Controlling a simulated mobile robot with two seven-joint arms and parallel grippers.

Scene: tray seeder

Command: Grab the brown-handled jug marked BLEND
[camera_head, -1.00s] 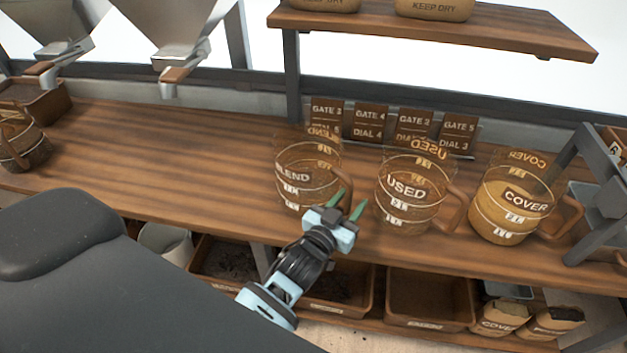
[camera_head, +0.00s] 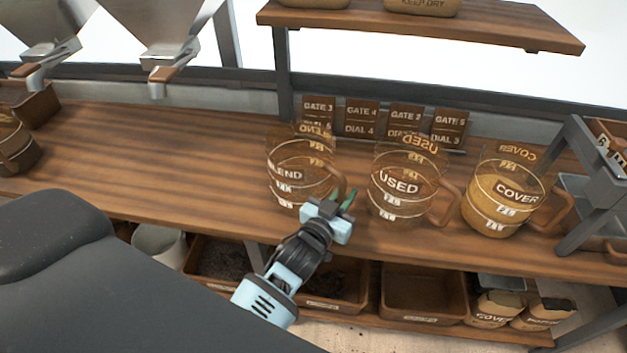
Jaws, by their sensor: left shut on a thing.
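The clear jug marked BLEND (camera_head: 286,174) stands upright on the wooden bench, with white scale marks and a brown handle (camera_head: 337,179) on its right side. It looks empty. The gripper partly hides the handle's lower part. My right gripper is not in view.
A clear jug marked USED (camera_head: 398,183) stands close to the right of the gripper. A filled jug marked COVER (camera_head: 494,207) is further right. Gate and dial cards (camera_head: 361,120) stand behind.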

